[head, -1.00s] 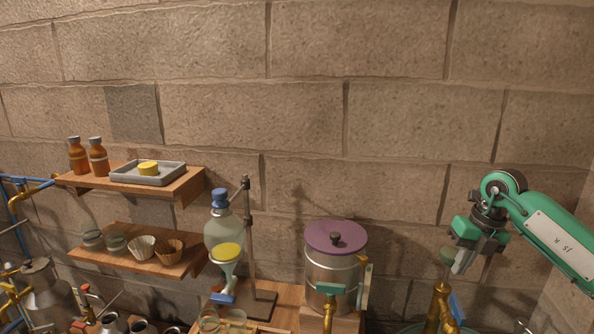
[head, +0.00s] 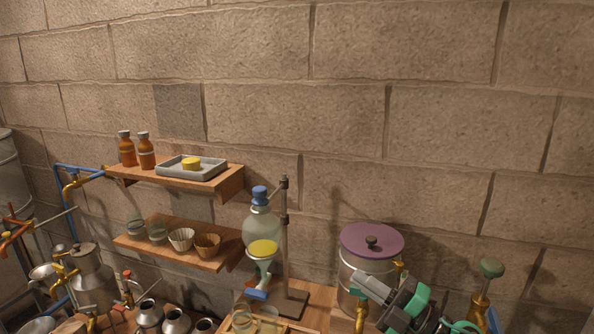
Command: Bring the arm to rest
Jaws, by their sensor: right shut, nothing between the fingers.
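My right gripper (head: 372,288) is at the lower right of the head view, in front of the steel pot with the purple lid (head: 372,242). Its fingers point up and to the left, and it is shut with nothing held. It covers part of the pot's lower right side; I cannot tell whether it touches the pot. The rest of my right arm runs off the bottom edge. My left gripper is not in view.
A brass fitting with a green knob (head: 491,268) stands right of my gripper. Left of the pot are a stand with a glass funnel (head: 261,225) and two wooden shelves, the upper with brown bottles (head: 146,152) and a grey tray (head: 213,172). The wall above is bare.

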